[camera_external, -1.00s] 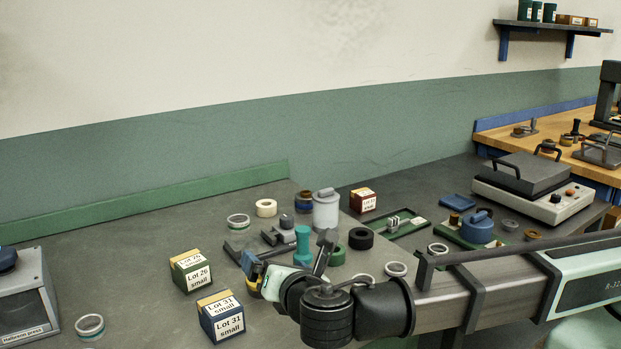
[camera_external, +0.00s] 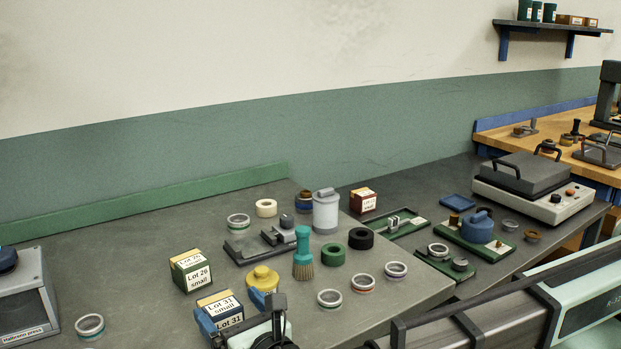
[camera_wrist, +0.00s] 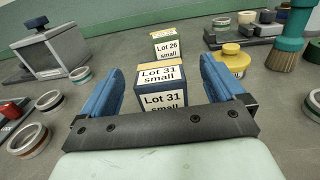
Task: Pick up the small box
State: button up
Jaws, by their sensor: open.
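A blue box labelled "Lot 31 small" (camera_external: 226,312) with a yellow stripe stands on the grey bench. In the wrist view this Lot 31 box (camera_wrist: 163,98) sits between the blue fingers of my gripper (camera_wrist: 163,85), with a gap on each side. In the external view my gripper (camera_external: 238,312) is at the box, covering its lower right part. The gripper is open. A green box labelled "Lot 26 small" (camera_external: 191,271) stands behind it, and it also shows in the wrist view (camera_wrist: 166,46). A red box marked "small" (camera_external: 363,200) stands farther back.
A yellow lidded pot (camera_external: 263,279) stands close to the right of the Lot 31 box.

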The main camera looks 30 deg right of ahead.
aim_at(215, 298)
jog(key=shift+w+a+f, duration=0.1)
jog(key=shift+w+f, duration=0.1)
jog(key=shift+w, duration=0.85)
jog(key=shift+w+a+f, duration=0.15)
jog(key=shift+w+f, duration=0.05)
jog(key=shift+w, duration=0.8)
jog(key=shift+w+a+f, duration=0.1)
jog(key=shift+w+f, duration=0.1)
jog(key=shift+w, duration=0.85)
jog(key=shift+c, duration=0.3)
jog(key=c, duration=1.2)
jog(key=shift+r, duration=0.1)
notch_tip(215, 298, up, 10)
jog(key=shift+f, duration=0.1)
